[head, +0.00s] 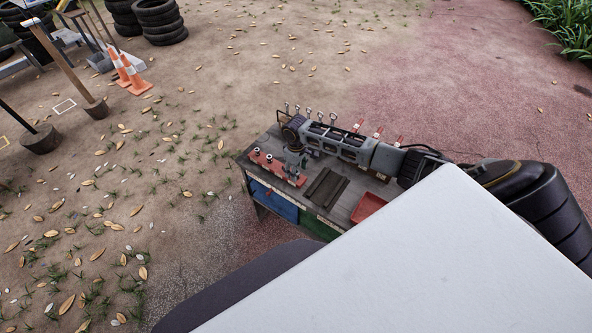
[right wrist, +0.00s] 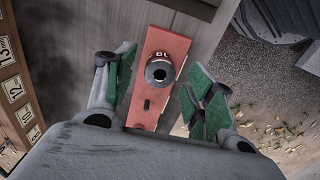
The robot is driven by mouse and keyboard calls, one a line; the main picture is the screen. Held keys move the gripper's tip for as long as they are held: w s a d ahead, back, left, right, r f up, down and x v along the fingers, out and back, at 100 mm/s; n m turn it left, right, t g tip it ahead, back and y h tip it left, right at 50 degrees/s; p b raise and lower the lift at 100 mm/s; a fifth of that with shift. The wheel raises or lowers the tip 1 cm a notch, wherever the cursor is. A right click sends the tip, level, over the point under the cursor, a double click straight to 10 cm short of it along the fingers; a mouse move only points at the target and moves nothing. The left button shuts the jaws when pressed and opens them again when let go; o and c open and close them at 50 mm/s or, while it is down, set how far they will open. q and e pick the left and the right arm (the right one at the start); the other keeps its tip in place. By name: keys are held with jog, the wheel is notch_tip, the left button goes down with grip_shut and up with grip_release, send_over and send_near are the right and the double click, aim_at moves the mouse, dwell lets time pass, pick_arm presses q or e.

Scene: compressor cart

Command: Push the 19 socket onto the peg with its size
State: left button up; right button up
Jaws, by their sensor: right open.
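A dark metal socket (right wrist: 159,70) stands on a red strip (right wrist: 169,45) in the right wrist view. Its round open end faces the camera; the marking beside it looks like an upside-down 19 but is hard to read. My right gripper (right wrist: 160,82) is open, with green-padded fingers on either side of the socket and apart from it. In the head view the right gripper (head: 293,163) points down over the red strip (head: 271,166), where several small sockets or pegs show. Whether the socket is seated on a peg cannot be told. My left gripper is out of view.
The cart top (head: 343,199) also carries a dark grooved block (head: 325,187) and a red tray (head: 369,208). A wooden board with number labels (right wrist: 14,90) lies left in the wrist view. Several upright handles line the cart's far edge.

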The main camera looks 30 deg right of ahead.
notch_tip(320, 180, up, 10)
dwell(0.6)
jog(key=shift+s+f, duration=0.1)
jog(key=shift+f, duration=0.05)
dwell(0.8)
